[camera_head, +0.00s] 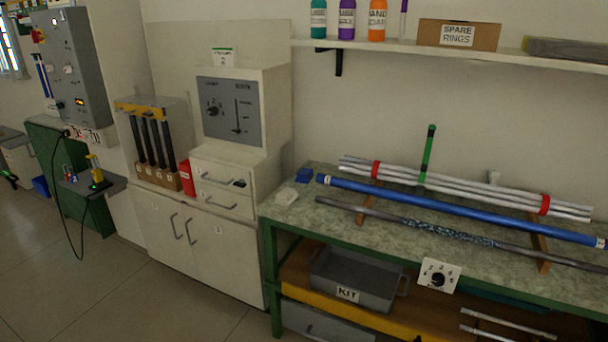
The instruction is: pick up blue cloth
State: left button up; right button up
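A small blue item (304,175), which looks like the folded blue cloth, lies on the back left corner of the green-framed workbench (262,210). Neither of my grippers is in view.
Silver rods (460,187) with red bands and a dark grey rod (350,207) lie along the bench. A green-handled tool (428,150) stands upright behind. A white cabinet (215,240) adjoins the bench's left. Floor (150,300) in front is clear.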

aim_at(305, 175)
jog(key=i+j+z, duration=0.1)
jog(key=i+j, duration=0.15)
jog(key=j, duration=0.25)
jog(key=i+j+z, duration=0.1)
jog(key=i+j, duration=0.15)
jog(key=j, duration=0.25)
jog(key=i+j+z, duration=0.1)
jog(key=j, duration=0.4)
jog(key=i+j+z, duration=0.1)
jog(key=i+j, duration=0.2)
jog(key=j, duration=0.25)
jog(key=i+j+z, duration=0.1)
jog(key=j, duration=0.45)
jog(key=i+j+z, duration=0.1)
jog(key=i+j, duration=0.15)
jog(key=j, duration=0.3)
jog(key=i+j+z, duration=0.1)
jog(key=j, duration=0.5)
jog(key=i+j+z, duration=0.1)
jog(key=j, duration=0.45)
